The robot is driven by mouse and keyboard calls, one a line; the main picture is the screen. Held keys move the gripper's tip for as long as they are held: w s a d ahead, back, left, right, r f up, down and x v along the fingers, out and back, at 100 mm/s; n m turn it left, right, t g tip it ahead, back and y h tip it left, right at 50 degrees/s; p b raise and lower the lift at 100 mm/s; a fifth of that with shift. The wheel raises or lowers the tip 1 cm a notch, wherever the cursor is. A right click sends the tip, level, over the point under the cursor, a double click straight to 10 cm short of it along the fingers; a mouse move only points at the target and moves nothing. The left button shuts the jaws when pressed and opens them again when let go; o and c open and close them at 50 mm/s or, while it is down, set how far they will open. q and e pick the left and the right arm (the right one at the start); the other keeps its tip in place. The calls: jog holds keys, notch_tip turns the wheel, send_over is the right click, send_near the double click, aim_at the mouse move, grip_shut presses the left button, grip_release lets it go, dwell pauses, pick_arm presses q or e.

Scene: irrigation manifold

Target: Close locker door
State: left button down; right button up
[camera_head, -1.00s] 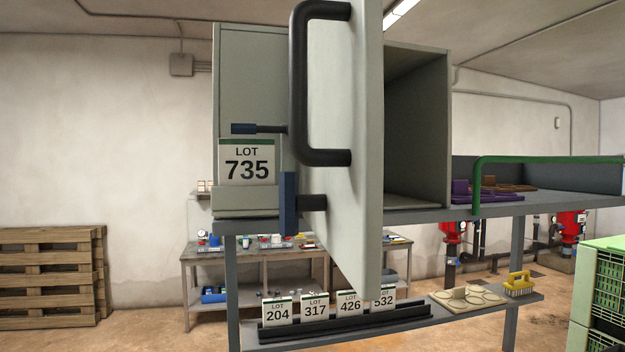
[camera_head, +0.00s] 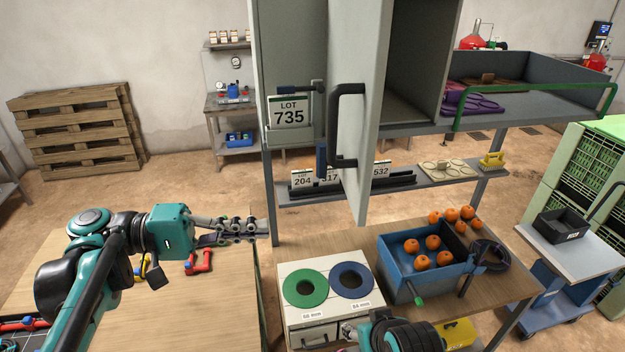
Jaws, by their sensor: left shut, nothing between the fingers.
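The locker (camera_head: 412,75) is a grey box on a raised shelf, with its right compartment showing an open, dark inside. Its grey door (camera_head: 372,110) stands swung out toward me, seen nearly edge-on. A black door handle (camera_head: 335,125) is on the door's left face, with a blue-ended latch part (camera_head: 321,160) below it. My left gripper (camera_head: 262,228) is shut and empty, below and left of the door, apart from it.
A blue crate of oranges (camera_head: 400,290) and a white box with green and blue rings (camera_head: 290,305) stand on the table below the door. Lot cards (camera_head: 330,178) line the lower shelf. A cart (camera_head: 570,245) stands at right.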

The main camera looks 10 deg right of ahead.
pick_arm(q)
notch_tip(320, 180, up, 2)
jog(key=p, duration=0.3)
send_near(353, 208)
jog(key=shift+h, duration=0.4)
jog(key=d, duration=0.6)
jog(key=shift+f, duration=0.35)
jog(key=shift+d, duration=0.4)
pick_arm(e)
jog(key=shift+a+r, duration=0.15)
jog(key=shift+r, duration=1.8)
pick_arm(q)
jog(key=shift+d, duration=0.1)
